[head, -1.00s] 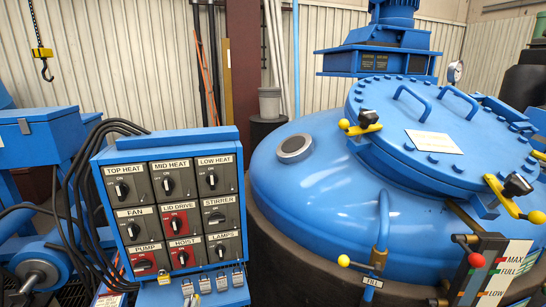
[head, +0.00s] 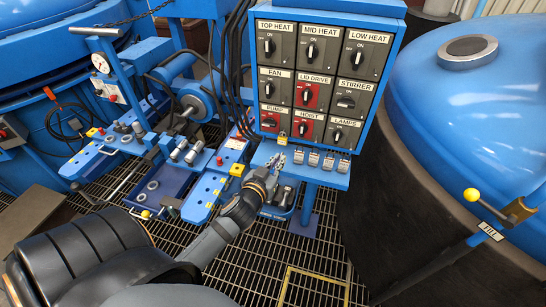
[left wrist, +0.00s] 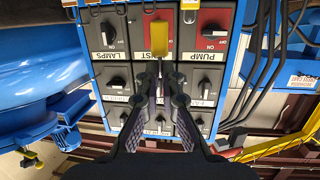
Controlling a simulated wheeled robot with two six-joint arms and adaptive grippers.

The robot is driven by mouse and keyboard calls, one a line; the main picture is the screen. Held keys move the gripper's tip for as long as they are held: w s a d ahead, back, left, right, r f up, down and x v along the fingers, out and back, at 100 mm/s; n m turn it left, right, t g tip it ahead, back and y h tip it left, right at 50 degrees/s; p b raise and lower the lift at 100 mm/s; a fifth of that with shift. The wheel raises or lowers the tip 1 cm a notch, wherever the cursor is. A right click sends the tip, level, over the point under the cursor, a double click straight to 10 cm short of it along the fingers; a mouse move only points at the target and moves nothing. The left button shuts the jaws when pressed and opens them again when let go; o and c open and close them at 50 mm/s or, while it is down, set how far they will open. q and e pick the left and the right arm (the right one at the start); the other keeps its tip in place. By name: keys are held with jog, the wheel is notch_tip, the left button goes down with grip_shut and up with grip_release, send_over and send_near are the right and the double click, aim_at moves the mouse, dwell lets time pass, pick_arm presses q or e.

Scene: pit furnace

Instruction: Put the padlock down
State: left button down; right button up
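The yellow padlock (head: 282,139) shows at the lower edge of the switch panel, by the PUMP and HOIST switches. In the left wrist view the padlock (left wrist: 160,40) lies in line with the fingertips, just beyond them, and covers part of the HOIST label. My left gripper (head: 277,160) reaches up to it from below, over the left end of the panel's shelf. In the left wrist view my left gripper (left wrist: 160,76) has its fingers close together and appears shut on the padlock's shackle, which is hard to make out. My right gripper is out of view.
The blue switch panel (head: 388,52) stands upright behind the padlock. Several other padlocks (head: 329,161) sit along its shelf (head: 338,178). Black cables run down its left side. The large blue furnace (head: 470,110) stands on the right. Blue benches with tools (head: 118,152) are on the left.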

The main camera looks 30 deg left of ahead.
pick_arm(q)
jog(key=s+a+r+n+g+y+b, duration=0.1)
jog(key=a+r+y+b, duration=0.1)
jog(key=a+r, duration=0.1)
jog(key=shift+n, duration=0.3)
jog(key=w+a+f, duration=0.2)
jog(key=w+f, duration=0.1)
jog(key=w+a+f, duration=0.3)
jog(key=w, duration=0.1)
jog(key=w+a+f+b, duration=0.1)
jog(key=w+a+f, duration=0.2)
jog(key=w, duration=0.1)
jog(key=shift+f, duration=0.1)
jog(key=f, duration=0.3)
jog(key=shift+w+f, duration=0.2)
jog(key=shift+f, duration=0.05)
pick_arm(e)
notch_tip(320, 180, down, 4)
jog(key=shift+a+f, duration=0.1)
